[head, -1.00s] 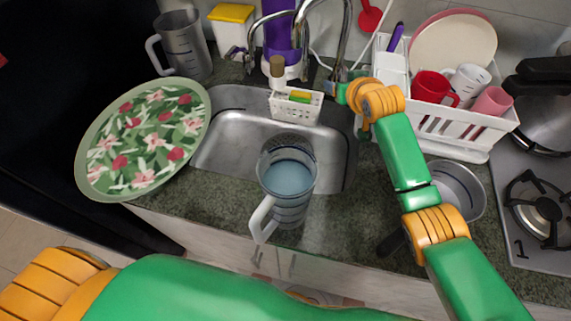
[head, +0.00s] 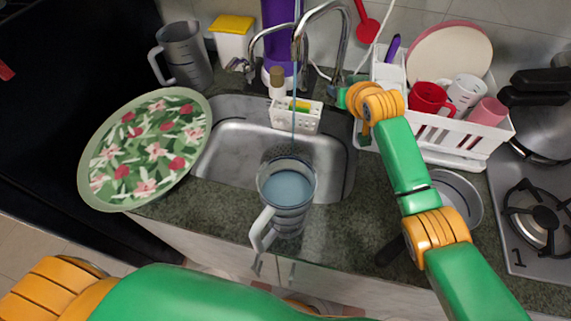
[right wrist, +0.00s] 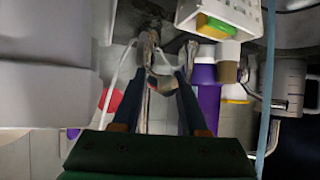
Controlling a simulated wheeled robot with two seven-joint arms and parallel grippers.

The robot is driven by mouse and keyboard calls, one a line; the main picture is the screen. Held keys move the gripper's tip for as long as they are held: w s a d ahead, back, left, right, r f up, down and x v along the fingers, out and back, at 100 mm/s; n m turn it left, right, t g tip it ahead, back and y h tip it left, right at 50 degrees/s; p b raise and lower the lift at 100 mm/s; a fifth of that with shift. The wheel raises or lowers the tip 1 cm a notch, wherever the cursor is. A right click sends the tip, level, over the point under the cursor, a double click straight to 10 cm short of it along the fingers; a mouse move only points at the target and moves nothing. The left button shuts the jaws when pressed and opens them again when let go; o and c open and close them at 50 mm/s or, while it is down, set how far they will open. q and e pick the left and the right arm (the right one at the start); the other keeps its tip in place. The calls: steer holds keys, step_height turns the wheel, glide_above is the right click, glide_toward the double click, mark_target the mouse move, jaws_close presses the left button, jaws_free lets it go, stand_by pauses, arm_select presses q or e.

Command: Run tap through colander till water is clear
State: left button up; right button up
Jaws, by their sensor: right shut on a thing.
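The metal tap (head: 318,12) stands behind the sink (head: 235,155). A thin water stream (head: 294,115) comes down from it to a dark perforated patch just behind the rim of a clear jug; it also shows in the right wrist view (right wrist: 265,120). The jug (head: 287,205) holds bluish water at the sink's front edge. My right gripper (head: 345,97) is shut on the tap handle (right wrist: 163,84). A round grey metal vessel (head: 458,195) with a dark handle lies right of the sink, partly behind my right arm; I cannot tell if it is the colander. My left gripper is out of view.
A flowered plate (head: 150,150) overhangs the counter at left. A grey jug (head: 185,60) stands behind it. A white dish rack (head: 470,135) with cups and plates stands at back right, near the stove (head: 540,215). A white caddy (head: 297,113) sits at the sink's back.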

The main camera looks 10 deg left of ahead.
steer(key=shift+w+r, duration=0.1)
steer(key=shift+r, duration=0.3)
steer(key=shift+w+r+p, duration=0.1)
steer(key=shift+r+p, duration=0.25)
steer(key=shift+p, duration=0.15)
steer(key=shift+f, duration=0.15)
stand_by(5.2)
steer(key=shift+s+f, duration=0.25)
steer(key=shift+f, duration=0.25)
steer(key=shift+s+f, duration=0.25)
steer(key=shift+f, duration=0.45)
steer(key=o, duration=0.8)
steer(key=shift+s, duration=0.1)
steer(key=shift+o, duration=0.7)
steer(key=shift+r, duration=0.15)
